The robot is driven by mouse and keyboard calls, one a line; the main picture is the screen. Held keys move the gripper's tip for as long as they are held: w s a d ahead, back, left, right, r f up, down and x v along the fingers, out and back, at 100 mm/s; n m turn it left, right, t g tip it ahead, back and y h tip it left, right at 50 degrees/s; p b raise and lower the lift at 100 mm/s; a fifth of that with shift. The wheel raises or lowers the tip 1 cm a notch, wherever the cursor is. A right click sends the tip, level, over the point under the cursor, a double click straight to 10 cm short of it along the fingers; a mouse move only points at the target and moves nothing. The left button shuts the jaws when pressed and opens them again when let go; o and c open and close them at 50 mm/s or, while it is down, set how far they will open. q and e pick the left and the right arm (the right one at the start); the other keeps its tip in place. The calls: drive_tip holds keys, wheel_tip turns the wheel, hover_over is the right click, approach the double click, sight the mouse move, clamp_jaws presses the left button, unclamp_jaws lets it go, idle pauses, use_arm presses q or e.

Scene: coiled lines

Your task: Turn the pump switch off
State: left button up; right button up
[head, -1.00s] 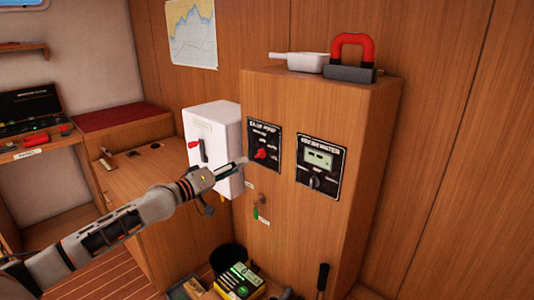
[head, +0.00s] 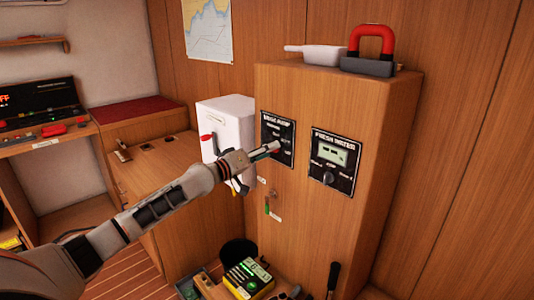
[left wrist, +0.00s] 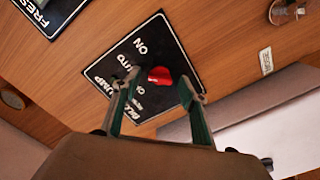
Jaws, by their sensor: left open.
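The bilge pump panel (head: 284,128) is a black plate with white lettering on the front of the wooden cabinet; the left wrist view shows it turned (left wrist: 148,50), with "ON" and "AUTO" readable. Its red switch knob (left wrist: 159,75) shows there; in the head view my gripper mostly covers it. My left gripper (head: 270,149) is open in front of the panel. In the left wrist view its fingertips (left wrist: 160,82) are on either side of the knob, with gaps visible. I cannot tell which position the knob points to. My right gripper is not in view.
The fresh water panel (head: 333,160) is right of the pump panel. A white box (head: 225,122) with a red-tipped lever is to the left, close to my left arm. A white pan (head: 320,54) and a red-handled object (head: 371,50) stand on the cabinet. A yellow-black device (head: 249,280) is below.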

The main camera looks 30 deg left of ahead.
use_arm(q)
drive_tip(key=c, duration=1.1)
